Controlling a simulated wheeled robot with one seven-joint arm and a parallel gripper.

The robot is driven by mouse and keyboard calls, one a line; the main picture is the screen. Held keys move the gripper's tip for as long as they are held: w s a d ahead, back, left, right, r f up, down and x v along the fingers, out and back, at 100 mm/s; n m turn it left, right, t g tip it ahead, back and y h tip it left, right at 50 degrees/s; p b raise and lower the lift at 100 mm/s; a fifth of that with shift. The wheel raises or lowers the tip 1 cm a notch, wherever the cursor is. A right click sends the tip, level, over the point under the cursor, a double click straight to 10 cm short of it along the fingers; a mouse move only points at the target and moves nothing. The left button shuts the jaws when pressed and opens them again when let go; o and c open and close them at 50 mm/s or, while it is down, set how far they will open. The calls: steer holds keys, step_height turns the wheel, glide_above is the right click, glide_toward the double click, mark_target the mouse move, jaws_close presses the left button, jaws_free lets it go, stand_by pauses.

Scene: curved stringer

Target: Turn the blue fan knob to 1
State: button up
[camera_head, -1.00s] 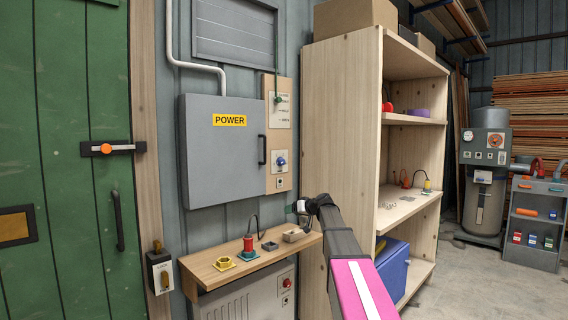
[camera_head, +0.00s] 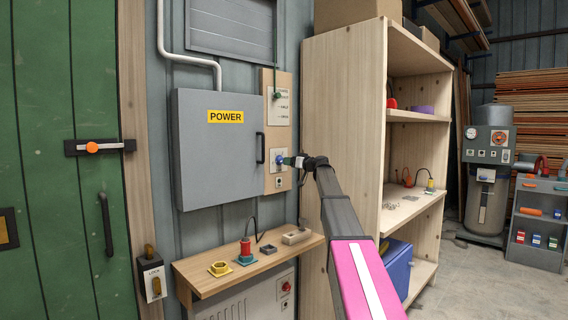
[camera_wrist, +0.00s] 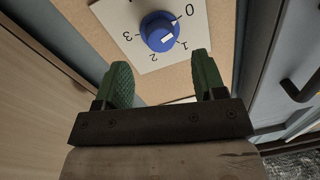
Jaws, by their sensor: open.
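The blue fan knob (camera_head: 278,160) sits on a white plate on the wooden panel right of the grey power box. In the wrist view the knob (camera_wrist: 158,28) shows a white mark on its side toward the 1. The white plate (camera_wrist: 118,17) carries the numbers 0, 1, 2 and 3. My gripper (camera_wrist: 161,62) is open, its green fingers apart and empty. The knob lies ahead of the fingertips, roughly centred between them, with no contact visible. In the head view my gripper (camera_head: 290,161) is just right of the knob, partly overlapping its plate.
The grey power box (camera_head: 218,150) with its black handle is left of the knob. A green switch (camera_head: 277,96) is above. A small shelf (camera_head: 200,285) with several fixtures is below. A wooden shelving unit (camera_head: 345,100) stands close on the right.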

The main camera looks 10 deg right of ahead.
mark_target(281, 160)
steer(key=x, duration=0.5)
steer(key=shift+w+a, duration=0.1)
steer(key=c, duration=0.9)
